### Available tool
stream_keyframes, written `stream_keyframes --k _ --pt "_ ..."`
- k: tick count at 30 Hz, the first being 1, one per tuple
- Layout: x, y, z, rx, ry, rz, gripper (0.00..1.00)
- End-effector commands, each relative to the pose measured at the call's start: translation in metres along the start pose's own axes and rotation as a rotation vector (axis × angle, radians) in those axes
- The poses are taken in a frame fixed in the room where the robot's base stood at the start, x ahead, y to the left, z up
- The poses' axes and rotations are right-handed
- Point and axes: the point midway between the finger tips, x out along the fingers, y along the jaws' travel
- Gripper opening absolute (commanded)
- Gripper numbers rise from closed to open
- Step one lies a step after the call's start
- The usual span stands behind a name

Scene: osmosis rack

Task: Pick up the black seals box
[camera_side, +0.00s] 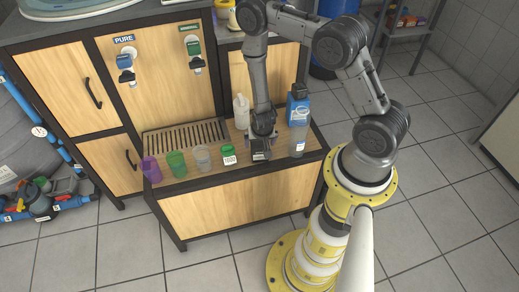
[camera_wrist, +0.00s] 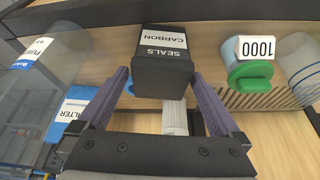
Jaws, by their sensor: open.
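In the side view the dark box (camera_side: 260,156) is small and partly hidden under my gripper (camera_side: 263,138), on the wooden bench top. My gripper (camera_wrist: 158,84) is open in the wrist view. Its purple-grey fingers stand at the left and right of the box's near end, with the box between their tips. I cannot tell whether either finger touches it.
A green-lidded container labelled 1000 (camera_side: 228,155) stands left of the box, with clear, green and purple cups (camera_side: 151,170) further left. A clear bottle with a blue label (camera_side: 298,133) stands close on the right. A white bottle (camera_side: 241,110) stands behind.

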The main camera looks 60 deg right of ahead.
Motion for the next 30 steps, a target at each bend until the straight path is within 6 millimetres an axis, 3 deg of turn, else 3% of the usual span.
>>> stream_keyframes --k 9,19,30 --pt "0.039 0.0 0.0 0.001 -0.001 0.001 1.0" --pt "0.045 -0.001 0.0 0.0 0.0 0.0 1.0" --pt "0.045 -0.001 0.0 0.0 0.0 0.0 0.35"
